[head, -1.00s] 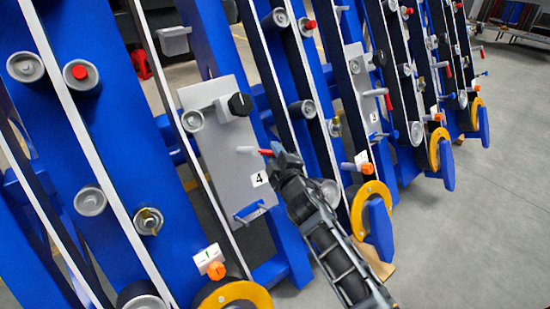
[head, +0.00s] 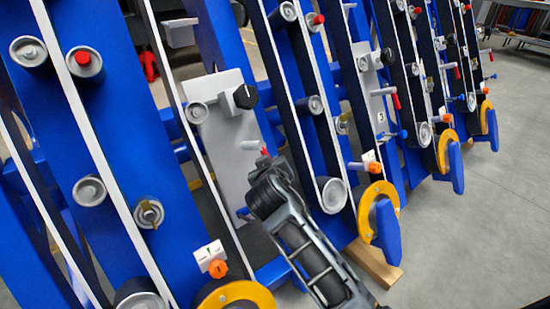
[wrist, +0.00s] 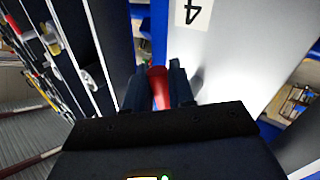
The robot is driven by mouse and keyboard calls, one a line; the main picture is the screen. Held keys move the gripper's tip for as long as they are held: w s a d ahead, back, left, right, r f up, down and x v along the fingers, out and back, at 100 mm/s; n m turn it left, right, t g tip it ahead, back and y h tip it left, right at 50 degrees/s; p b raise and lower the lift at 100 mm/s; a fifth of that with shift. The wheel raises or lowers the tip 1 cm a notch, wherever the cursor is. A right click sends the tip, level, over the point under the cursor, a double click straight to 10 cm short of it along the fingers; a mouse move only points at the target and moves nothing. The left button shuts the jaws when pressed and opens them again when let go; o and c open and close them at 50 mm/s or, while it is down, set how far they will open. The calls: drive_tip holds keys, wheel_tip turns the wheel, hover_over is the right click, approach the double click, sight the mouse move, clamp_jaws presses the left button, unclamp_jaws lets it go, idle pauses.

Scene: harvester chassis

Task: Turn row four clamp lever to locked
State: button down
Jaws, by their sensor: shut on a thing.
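The row four clamp lever (head: 253,145) sticks out from a grey panel (head: 224,96), with a grey stem and a red grip. In the head view only a small bit of the red grip (head: 264,151) shows above my gripper (head: 268,162). In the wrist view the red grip (wrist: 158,87) lies between the two dark fingers of my gripper (wrist: 160,76), which is shut on it. The number 4 plate (wrist: 190,11) shows upside down at the top of the wrist view. In the head view my gripper and arm hide it.
A black knob (head: 245,96) sits above the lever on the same panel. A blue handle (head: 243,213) low on the panel is partly hidden by my arm. Row three's similar red-gripped lever (head: 385,92) is to the right. Yellow wheels (head: 375,205) project at the row ends. Floor is open at right.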

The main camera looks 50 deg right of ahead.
drive_tip(key=shift+w+a+m+g+y+p, duration=0.1)
drive_tip(key=shift+a+m+g+y+p, duration=0.3)
drive_tip(key=shift+m+p, duration=0.4)
drive_tip(key=shift+a+f, duration=0.1)
drive_tip(key=shift+a, duration=0.1)
drive_tip(key=c, duration=1.1)
unclamp_jaws()
drive_tip(key=p+v, duration=0.2)
drive_tip(key=v, duration=0.5)
drive_tip(key=shift+a, duration=0.3)
